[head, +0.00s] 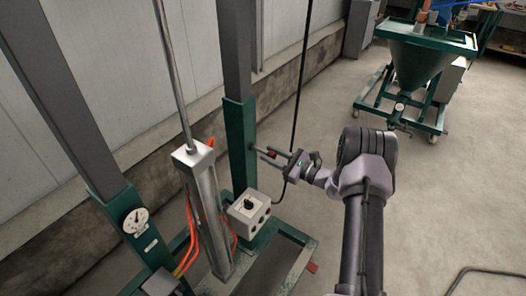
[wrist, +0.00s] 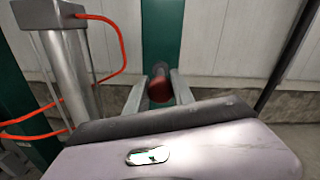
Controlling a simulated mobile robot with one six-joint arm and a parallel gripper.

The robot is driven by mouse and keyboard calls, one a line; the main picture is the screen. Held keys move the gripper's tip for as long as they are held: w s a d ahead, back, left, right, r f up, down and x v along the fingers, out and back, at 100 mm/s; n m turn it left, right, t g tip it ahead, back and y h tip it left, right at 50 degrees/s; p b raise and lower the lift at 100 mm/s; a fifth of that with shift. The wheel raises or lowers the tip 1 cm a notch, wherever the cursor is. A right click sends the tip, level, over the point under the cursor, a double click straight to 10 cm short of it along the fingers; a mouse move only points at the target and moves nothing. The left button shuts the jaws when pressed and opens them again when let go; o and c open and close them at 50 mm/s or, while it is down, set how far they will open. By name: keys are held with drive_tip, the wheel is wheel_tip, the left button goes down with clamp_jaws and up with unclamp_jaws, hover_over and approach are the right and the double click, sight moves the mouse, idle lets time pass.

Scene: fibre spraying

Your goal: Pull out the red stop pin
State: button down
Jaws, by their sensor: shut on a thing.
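The red stop pin (wrist: 160,86) shows in the wrist view as a dark red round head in front of a green post (wrist: 162,25). My gripper (wrist: 160,92) has its two fingers on either side of the red head, shut on it. In the head view the pin (head: 272,154) is a small red spot between the fingertips of my gripper (head: 266,153), beside the green sleeve of the upright post (head: 239,140).
A grey control box (head: 248,213) with knobs stands just below my gripper. A metal cylinder (head: 205,205) with orange hoses is to its left. A black cable (head: 300,100) hangs close to the gripper. A green hopper (head: 415,62) stands far right. The floor between is mostly clear.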

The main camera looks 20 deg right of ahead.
drive_tip(key=shift+f, duration=0.1)
drive_tip(key=c, duration=1.4)
unclamp_jaws()
drive_tip(key=shift+c, duration=0.2)
drive_tip(key=o, duration=0.4)
drive_tip(key=shift+s+d, duration=0.1)
drive_tip(key=shift+s, duration=0.05)
drive_tip(key=p+v, duration=0.3)
drive_tip(key=v, duration=1.4)
drive_tip(key=shift+s+d, duration=0.1)
drive_tip(key=shift+s, duration=0.1)
